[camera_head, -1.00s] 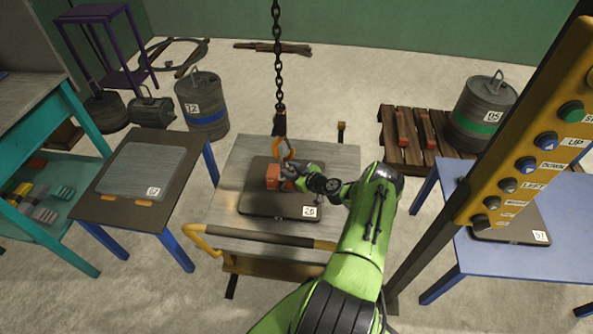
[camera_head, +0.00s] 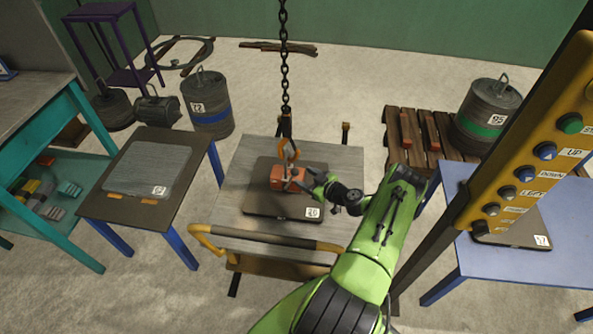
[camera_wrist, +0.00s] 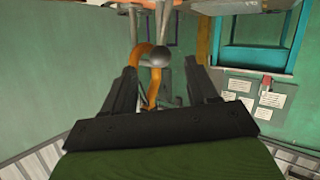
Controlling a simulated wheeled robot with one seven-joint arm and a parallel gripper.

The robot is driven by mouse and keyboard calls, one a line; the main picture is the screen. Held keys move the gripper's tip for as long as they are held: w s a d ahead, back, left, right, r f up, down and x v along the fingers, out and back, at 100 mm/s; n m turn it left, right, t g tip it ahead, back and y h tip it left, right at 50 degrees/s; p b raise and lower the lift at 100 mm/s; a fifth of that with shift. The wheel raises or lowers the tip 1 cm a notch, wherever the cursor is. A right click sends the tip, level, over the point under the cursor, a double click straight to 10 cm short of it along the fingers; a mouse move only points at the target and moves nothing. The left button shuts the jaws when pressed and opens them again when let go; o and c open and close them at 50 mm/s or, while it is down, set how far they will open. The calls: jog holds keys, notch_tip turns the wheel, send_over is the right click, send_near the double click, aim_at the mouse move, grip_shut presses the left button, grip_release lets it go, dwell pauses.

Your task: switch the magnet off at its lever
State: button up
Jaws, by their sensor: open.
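The magnet (camera_head: 285,178) is an orange-red block on a dark plate (camera_head: 262,208) on the middle table, below an orange hook (camera_head: 290,148) and chain. My gripper (camera_head: 303,180) is open at the magnet's right side; whether it touches is not clear. In the wrist view the open fingers of my gripper (camera_wrist: 160,78) stand apart, with a grey ball knob (camera_wrist: 158,57) on a thin rod, probably the lever, between and beyond their tips. An orange curved bar (camera_wrist: 153,92) shows behind it. The lever's exact setting cannot be told.
The chain (camera_head: 284,60) hangs above. A yellow button panel (camera_head: 530,150) stands at the right. A dark table (camera_head: 125,205) is at left, a blue table (camera_head: 465,250) at right.

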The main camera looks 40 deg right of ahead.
jog(key=p+v, duration=0.1)
jog(key=v, duration=0.8)
jog(key=shift+p, duration=0.3)
jog(key=shift+a, duration=0.1)
